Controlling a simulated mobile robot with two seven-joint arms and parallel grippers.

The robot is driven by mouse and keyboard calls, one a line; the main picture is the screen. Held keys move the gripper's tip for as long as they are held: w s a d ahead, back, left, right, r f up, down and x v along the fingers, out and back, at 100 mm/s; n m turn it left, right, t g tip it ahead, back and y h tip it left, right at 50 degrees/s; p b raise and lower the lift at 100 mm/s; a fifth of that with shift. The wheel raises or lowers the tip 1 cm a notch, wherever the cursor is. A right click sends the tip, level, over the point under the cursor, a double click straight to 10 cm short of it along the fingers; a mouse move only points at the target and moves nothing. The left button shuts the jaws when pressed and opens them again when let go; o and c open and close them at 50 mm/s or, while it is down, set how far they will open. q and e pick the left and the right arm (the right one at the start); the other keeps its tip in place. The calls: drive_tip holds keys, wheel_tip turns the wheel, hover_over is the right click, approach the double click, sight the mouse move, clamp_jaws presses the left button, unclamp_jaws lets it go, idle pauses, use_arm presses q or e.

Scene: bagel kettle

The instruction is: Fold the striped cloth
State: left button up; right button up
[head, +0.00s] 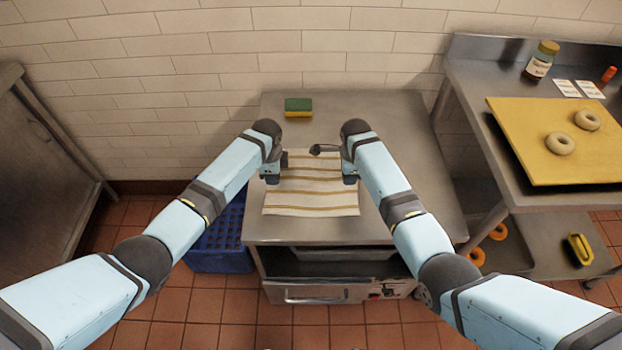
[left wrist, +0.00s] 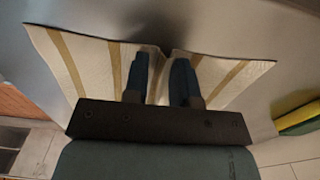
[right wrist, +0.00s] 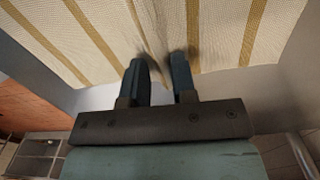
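The cream cloth with tan stripes (head: 312,198) lies on the metal counter, its near part spread flat. My left gripper (head: 271,179) points down at its left side, and my right gripper (head: 349,178) at its right side. In the left wrist view, the fingers (left wrist: 162,75) stand a little apart, with a notch in the cloth edge (left wrist: 100,60) between their tips. In the right wrist view, the fingers (right wrist: 160,72) also stand apart, with a dark crease in the cloth (right wrist: 225,35) between them. Whether either gripper pinches the cloth is unclear.
A green and yellow sponge (head: 298,107) lies behind the cloth on the counter (head: 400,150). A side table at right carries a yellow board (head: 510,125) with two bagels and a jar (head: 541,60). A blue crate (head: 222,240) stands on the floor left of the counter.

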use_arm(q)
clamp_jaws()
use_arm(e)
clamp_jaws()
drive_tip(key=shift+f, duration=0.1)
use_arm(q)
drive_tip(key=shift+r, duration=0.1)
